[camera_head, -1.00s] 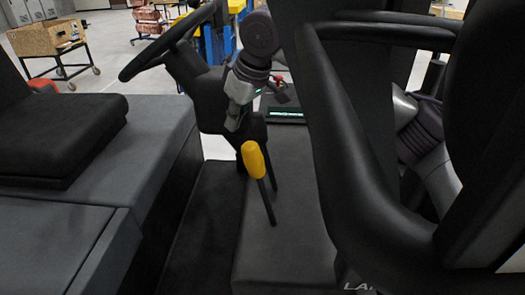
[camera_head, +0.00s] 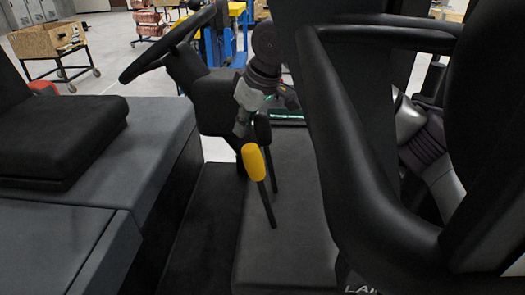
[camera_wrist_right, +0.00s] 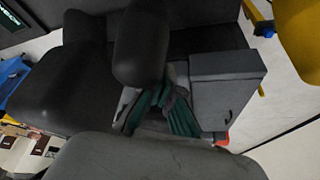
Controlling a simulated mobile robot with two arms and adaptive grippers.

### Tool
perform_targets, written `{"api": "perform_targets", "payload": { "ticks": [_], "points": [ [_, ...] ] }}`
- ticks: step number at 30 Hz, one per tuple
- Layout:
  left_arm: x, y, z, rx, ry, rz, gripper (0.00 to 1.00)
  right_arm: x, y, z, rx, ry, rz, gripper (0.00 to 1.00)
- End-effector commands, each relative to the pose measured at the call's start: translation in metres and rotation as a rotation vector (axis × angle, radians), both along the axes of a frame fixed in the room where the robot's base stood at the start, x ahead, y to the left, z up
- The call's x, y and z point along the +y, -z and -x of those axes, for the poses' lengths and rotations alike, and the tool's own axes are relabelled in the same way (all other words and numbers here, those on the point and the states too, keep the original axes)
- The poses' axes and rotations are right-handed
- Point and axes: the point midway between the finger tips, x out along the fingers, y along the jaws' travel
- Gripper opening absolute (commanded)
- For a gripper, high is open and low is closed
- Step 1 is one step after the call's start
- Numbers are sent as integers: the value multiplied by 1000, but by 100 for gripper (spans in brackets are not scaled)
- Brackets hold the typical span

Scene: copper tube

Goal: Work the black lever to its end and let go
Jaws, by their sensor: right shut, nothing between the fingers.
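The black lever (camera_head: 263,128) stands just behind and right of the yellow-knobbed lever (camera_head: 254,163) on the grey console. Its dark knob shows in the head view, close to my right gripper (camera_head: 241,128). The gripper is shut and empty, pointing down at the left of the knob; whether it touches cannot be told. In the right wrist view my teal fingers (camera_wrist_right: 160,112) are together, below a large black rounded shape, likely the lever's knob (camera_wrist_right: 140,48). The yellow knob (camera_wrist_right: 300,35) shows at upper right there. My left gripper is not in view.
The steering wheel (camera_head: 170,45) and its column are left of my right gripper. A black seat (camera_head: 65,140) is at the left. A thick black frame bar (camera_head: 340,130) stands to the right, in front of my arm. A lit display (camera_head: 288,122) lies behind the levers.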

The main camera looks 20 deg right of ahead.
Motion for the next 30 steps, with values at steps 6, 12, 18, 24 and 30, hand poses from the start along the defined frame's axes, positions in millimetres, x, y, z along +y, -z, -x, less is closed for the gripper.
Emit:
{"api": "perform_targets", "payload": {
  "ticks": [6,12,18,24,30],
  "points": [
    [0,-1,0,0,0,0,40,-10,1,4,3,2,3,0],
    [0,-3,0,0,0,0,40,-17,1,7,4,3,3,0],
    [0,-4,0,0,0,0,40,-25,1,10,4,4,3,0],
    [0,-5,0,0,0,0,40,-32,2,13,5,4,5,0],
    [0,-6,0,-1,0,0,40,-37,2,15,7,3,5,0]
  ]
}}
